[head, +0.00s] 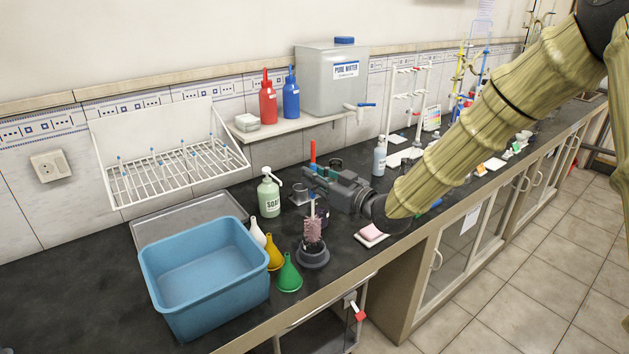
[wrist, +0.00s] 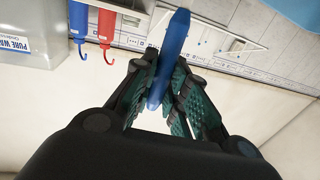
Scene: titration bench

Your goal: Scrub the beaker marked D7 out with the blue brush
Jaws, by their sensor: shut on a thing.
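My gripper (head: 315,187) is shut on the blue brush (wrist: 168,60), whose blue handle stands between the pads in the wrist view. In the head view the brush's pinkish bristles (head: 313,229) hang down below the gripper. They are just above or in a dark round holder (head: 313,256) on the bench; I cannot tell which. A dark beaker-like vessel (head: 321,215) is partly hidden behind the brush. Another small vessel (head: 299,195) stands left of the gripper, and one more (head: 336,165) behind it. No D7 mark is readable, so I cannot tell which beaker is D7.
A blue basin (head: 205,268) stands at the left front. White, yellow and green funnels (head: 288,274) stand between it and the holder. A soap bottle (head: 269,195) is behind them. A pink sponge on a dish (head: 372,232) lies to the right, near the bench edge.

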